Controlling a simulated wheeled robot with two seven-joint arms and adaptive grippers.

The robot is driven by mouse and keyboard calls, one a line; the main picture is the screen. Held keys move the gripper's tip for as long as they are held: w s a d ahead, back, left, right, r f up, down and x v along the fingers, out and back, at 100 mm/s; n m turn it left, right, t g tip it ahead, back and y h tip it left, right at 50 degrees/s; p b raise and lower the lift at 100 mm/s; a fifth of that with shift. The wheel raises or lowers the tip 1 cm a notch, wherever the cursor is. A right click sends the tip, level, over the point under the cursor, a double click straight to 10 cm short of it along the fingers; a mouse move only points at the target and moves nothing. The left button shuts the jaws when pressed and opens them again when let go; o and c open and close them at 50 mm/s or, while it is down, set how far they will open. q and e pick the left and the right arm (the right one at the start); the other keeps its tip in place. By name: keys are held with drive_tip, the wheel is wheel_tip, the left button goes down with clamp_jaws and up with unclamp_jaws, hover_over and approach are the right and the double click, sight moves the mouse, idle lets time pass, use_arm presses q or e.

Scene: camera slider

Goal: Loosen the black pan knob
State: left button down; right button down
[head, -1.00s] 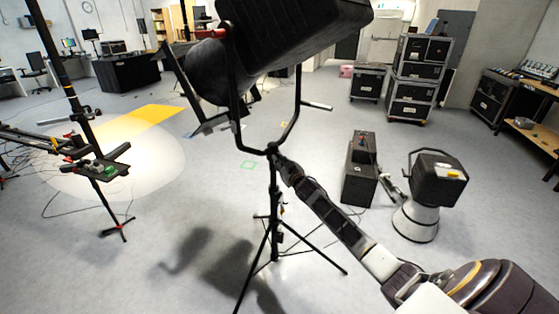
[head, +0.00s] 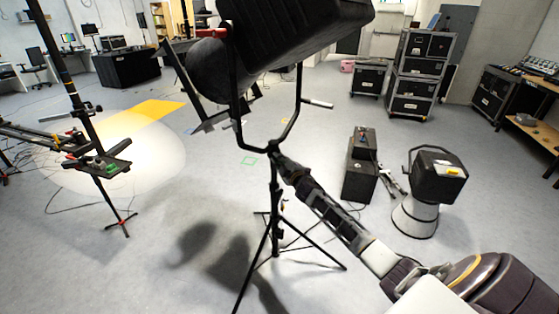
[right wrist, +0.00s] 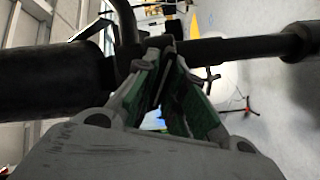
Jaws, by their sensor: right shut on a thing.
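A large black lamp (head: 290,40) hangs in a black U-shaped yoke (head: 298,118) on top of a black tripod stand (head: 274,205). My right gripper (head: 281,160) reaches up from the lower right to the joint just below the yoke. In the right wrist view, the fingers of my right gripper (right wrist: 164,56) with green inner pads close together on the small black pan knob (right wrist: 166,44) at that joint. The knob is mostly hidden between the fingertips, so its turn cannot be read. My left gripper is out of view.
A floor lamp (head: 438,178) and a black box (head: 360,168) stand right of the tripod. A camera slider (head: 95,160) on its own stand is at the left. Stacked cases (head: 413,85) are at the back right. The floor between is mostly open.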

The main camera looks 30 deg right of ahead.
drive_tip(key=shift+n, duration=2)
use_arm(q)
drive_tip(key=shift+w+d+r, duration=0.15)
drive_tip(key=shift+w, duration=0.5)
use_arm(e)
drive_tip(key=shift+f+n, duration=0.1)
drive_tip(key=shift+n, duration=0.4)
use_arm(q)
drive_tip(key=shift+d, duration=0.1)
use_arm(e)
drive_tip(key=c, duration=1.5)
unclamp_jaws()
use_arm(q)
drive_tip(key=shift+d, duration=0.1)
use_arm(e)
drive_tip(key=shift+s+f, duration=0.1)
drive_tip(key=shift+s, duration=0.05)
